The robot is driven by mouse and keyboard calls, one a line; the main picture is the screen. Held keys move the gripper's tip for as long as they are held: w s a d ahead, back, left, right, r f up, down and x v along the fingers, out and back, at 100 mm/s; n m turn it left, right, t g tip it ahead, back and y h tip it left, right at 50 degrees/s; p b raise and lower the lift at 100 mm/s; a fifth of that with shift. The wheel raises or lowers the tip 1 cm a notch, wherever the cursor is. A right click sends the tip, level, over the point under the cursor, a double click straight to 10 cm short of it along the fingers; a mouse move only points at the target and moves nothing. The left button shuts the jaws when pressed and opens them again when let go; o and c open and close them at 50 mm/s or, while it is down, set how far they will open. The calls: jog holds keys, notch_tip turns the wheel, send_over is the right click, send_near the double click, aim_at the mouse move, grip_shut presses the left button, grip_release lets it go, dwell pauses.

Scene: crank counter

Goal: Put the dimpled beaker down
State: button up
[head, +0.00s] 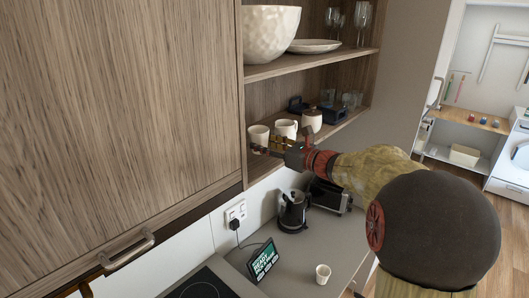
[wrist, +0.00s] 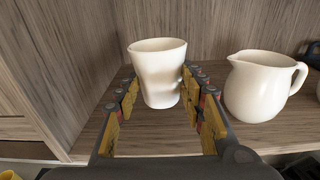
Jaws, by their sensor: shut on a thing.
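The dimpled beaker (wrist: 158,72) is white, upright and dented on its side. My gripper (wrist: 160,95) is shut on it, with one yellow-padded finger at each side in the wrist view. In the head view the beaker (head: 258,133) is at the left end of the lower shelf (head: 262,172), and my gripper (head: 264,149) reaches it from the right. The beaker's base is low over the shelf board; I cannot tell whether it touches.
A white jug (wrist: 258,86) stands close to the right of the beaker. Further right are a lidded pot (head: 311,120) and dark items. The shelf's wooden side wall is at the left. Below, the counter holds a kettle (head: 293,212), a small screen (head: 263,260) and a white cup (head: 322,274).

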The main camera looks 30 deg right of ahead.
jog(key=shift+f, duration=1.55)
jog(key=shift+w+f, duration=0.1)
jog(key=shift+f, duration=0.05)
jog(key=o, duration=1.4)
jog(key=shift+c, duration=0.2)
jog(key=shift+o, duration=0.2)
